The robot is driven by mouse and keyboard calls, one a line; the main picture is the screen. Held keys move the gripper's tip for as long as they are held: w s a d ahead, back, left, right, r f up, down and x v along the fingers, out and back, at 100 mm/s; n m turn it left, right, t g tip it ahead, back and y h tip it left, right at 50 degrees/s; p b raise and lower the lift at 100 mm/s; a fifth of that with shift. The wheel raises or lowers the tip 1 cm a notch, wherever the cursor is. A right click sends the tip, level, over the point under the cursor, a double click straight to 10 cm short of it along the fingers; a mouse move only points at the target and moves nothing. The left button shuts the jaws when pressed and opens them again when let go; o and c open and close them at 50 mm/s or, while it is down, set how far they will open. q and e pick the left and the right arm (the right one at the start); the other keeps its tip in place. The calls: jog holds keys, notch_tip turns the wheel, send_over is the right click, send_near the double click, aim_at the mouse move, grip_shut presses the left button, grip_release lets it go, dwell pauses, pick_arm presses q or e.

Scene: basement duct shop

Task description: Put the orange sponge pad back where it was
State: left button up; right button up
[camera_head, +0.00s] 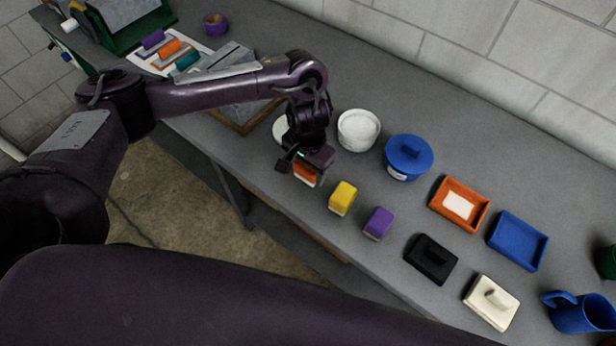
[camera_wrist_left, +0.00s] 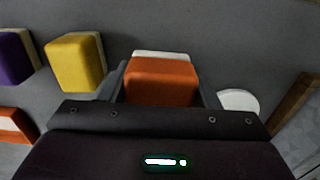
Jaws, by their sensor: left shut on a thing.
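The orange sponge pad (camera_head: 305,174) is at my left gripper (camera_head: 303,166), near the front edge of the grey bench. In the left wrist view the orange sponge pad (camera_wrist_left: 161,80) sits between the two fingers, with a white layer on its far side. The left gripper (camera_wrist_left: 160,92) is shut on it. I cannot tell whether the pad touches the bench. To its right in the head view stand a yellow pad (camera_head: 342,198) and a purple pad (camera_head: 378,223), in a rough row with it. My right gripper is not in view.
A white tub (camera_head: 358,130) and a blue lidded pot (camera_head: 408,157) stand behind the pads. A wooden-edged board (camera_head: 243,122) lies left.

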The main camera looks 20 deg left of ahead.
aim_at(308, 176)
pick_arm(q)
notch_tip(308, 176, down, 4)
jog(key=shift+r+b, duration=0.2)
jog(key=shift+b, duration=0.5)
jog(key=shift+f, duration=0.1)
jog(key=shift+f, duration=0.1)
jog(key=o, duration=0.9)
jog(key=shift+r, duration=0.35)
notch_tip(308, 176, up, 10)
jog(key=p, duration=0.2)
jog(key=shift+r+p, duration=0.2)
jog(key=shift+p, duration=0.2)
jog(key=shift+r, duration=0.6)
